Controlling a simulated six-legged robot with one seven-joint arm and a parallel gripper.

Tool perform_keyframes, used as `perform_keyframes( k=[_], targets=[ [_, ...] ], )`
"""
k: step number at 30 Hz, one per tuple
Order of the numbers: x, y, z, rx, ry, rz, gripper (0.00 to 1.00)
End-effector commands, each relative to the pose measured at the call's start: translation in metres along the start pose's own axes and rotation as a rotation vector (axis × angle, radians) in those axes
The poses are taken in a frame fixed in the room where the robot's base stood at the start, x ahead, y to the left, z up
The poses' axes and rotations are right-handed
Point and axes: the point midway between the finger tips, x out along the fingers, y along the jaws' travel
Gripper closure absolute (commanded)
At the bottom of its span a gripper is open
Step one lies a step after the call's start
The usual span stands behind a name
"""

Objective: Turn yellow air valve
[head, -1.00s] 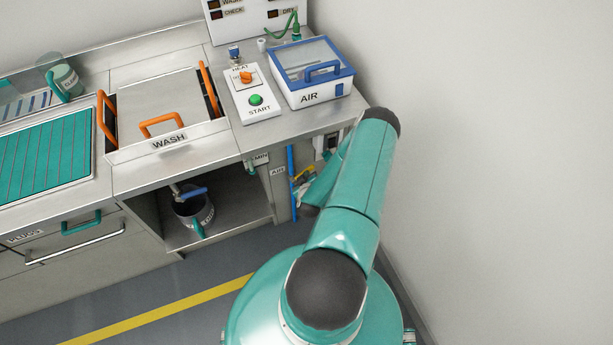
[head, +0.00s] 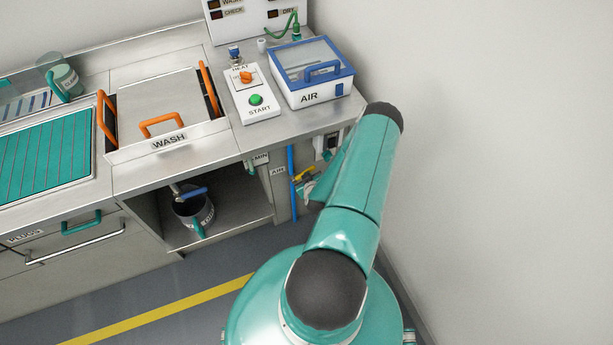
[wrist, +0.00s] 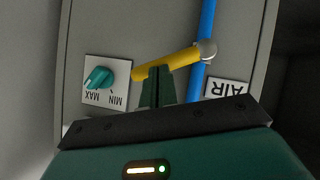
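The yellow air valve handle (wrist: 178,64) joins a silver pivot on a vertical blue pipe (wrist: 207,20) in the wrist view. It slants from the pivot down to the left. My gripper (wrist: 157,70) has its narrow green fingers close together, with only a thin line between them. The fingertips overlap the handle near its free end; whether they touch it is hard to tell. In the head view the yellow handle (head: 305,173) shows beside the blue pipe (head: 292,180), under the counter's right end. My arm partly hides the gripper there.
A MIN/MAX panel with a teal knob (wrist: 99,78) is left of the handle in the wrist view, and an AIR label (wrist: 226,88) is right of the pipe. A blue-lidded AIR box (head: 312,90) stands on the counter above. A wall (head: 480,150) is close on the right.

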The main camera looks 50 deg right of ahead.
Motion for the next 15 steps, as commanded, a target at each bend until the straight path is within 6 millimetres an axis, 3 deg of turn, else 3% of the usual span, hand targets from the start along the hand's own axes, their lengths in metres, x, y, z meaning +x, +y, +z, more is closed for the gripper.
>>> perform_keyframes(
  k=[8, 15],
  targets=[
    [0.005, 0.002, 0.006, 0.005, 0.001, -0.01, 1.0],
    [0.011, 0.007, 0.016, 0.15, 0.0, -0.102, 1.0]
  ],
)
